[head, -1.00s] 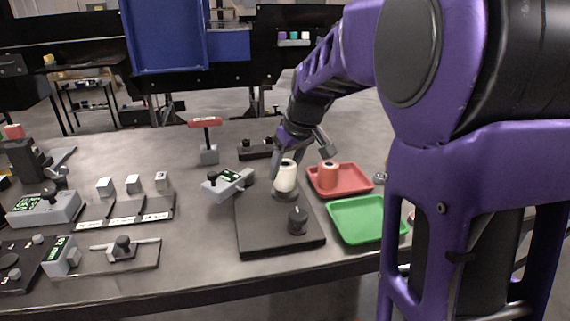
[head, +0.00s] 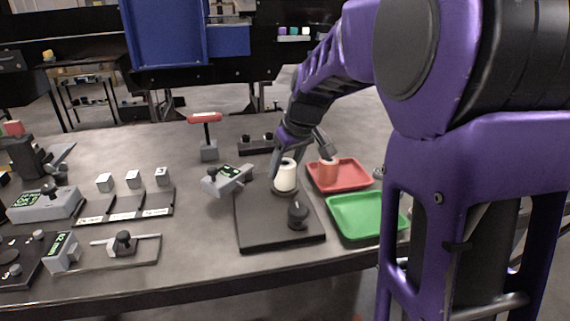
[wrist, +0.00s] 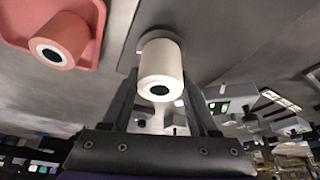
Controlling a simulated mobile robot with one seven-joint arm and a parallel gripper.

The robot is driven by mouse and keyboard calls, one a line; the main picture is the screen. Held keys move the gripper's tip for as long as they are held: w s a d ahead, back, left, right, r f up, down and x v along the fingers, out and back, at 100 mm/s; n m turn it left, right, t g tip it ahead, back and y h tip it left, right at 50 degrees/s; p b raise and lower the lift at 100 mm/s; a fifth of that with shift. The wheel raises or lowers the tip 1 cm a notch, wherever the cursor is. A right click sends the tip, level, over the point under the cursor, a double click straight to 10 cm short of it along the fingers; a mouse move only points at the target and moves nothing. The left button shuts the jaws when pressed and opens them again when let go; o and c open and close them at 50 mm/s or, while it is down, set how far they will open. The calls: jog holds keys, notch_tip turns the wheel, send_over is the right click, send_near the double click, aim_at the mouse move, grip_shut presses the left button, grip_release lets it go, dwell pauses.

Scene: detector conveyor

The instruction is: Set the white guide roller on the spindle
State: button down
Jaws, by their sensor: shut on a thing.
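The white guide roller (head: 285,175) stands upright at the back of the dark base plate (head: 262,233), over a round seat there. The spindle is hidden by the roller. My gripper (head: 283,160) is around the roller and shut on it. In the wrist view the white roller (wrist: 161,70) sits between the two fingers, its dark bore facing the camera. I cannot tell whether it is fully down on the seat.
A red tray (head: 355,174) holding an orange roller (head: 328,172) is right of the plate. A green tray (head: 367,217) lies in front of it. A dark knob (head: 297,214) stands on the plate. A grey device with a display (head: 227,179) is on the left.

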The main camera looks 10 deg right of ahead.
grip_release()
dwell(0.3)
notch_tip(320, 180, up, 9)
jog(key=p, duration=0.6)
jog(key=shift+p, duration=0.35)
dwell(0.4)
